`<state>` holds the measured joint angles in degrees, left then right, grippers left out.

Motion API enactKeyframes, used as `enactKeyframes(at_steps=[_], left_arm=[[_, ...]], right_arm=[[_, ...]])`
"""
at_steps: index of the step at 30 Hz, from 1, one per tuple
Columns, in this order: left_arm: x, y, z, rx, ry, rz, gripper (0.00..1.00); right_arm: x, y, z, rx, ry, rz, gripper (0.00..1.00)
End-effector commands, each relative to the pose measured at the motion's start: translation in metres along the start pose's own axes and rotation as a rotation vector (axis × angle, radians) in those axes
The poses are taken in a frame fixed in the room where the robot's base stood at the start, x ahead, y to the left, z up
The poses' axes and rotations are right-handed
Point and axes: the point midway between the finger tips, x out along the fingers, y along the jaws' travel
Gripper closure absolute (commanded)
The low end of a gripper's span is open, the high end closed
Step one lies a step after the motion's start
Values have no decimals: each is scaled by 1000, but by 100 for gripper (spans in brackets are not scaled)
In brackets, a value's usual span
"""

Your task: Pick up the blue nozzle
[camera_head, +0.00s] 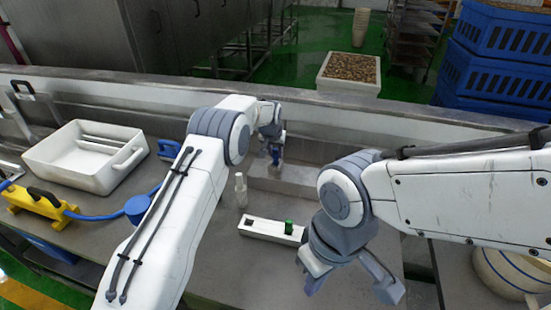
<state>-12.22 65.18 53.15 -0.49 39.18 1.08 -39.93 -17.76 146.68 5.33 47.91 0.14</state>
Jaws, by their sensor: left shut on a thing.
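My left gripper (275,150) is at the far side of the worktop, beyond my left forearm and near a low metal ledge. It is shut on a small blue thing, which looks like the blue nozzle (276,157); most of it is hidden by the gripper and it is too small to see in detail. My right gripper (350,285) is in the front, right of the middle, pointing down. Its two fingers are spread apart with nothing between them.
A white bottle (241,190) stands upright beside a white slotted block (262,230) bearing a green piece (288,227). A white tray (65,165) and a yellow device (40,204) with a blue hose are at left. A round container (515,270) is at right.

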Motion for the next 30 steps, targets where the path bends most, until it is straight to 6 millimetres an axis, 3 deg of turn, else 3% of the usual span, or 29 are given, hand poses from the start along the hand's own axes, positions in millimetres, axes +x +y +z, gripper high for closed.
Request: enactKeyframes(at_steps=[4, 13, 19, 30], left_arm=[[-21, 0, -10, 0, 7, 0, 100], [-63, 66, -6, 6, 5, 2, 100], [-86, 97, -5, 3, 3, 1, 100], [-99, 112, -4, 0, 1, 0, 100]], right_arm=[[18, 1, 1, -1, 0, 0, 100], [42, 3, 2, -2, 0, 0, 100], [50, 4, 3, -3, 0, 0, 100], [53, 4, 3, -3, 0, 0, 100]])
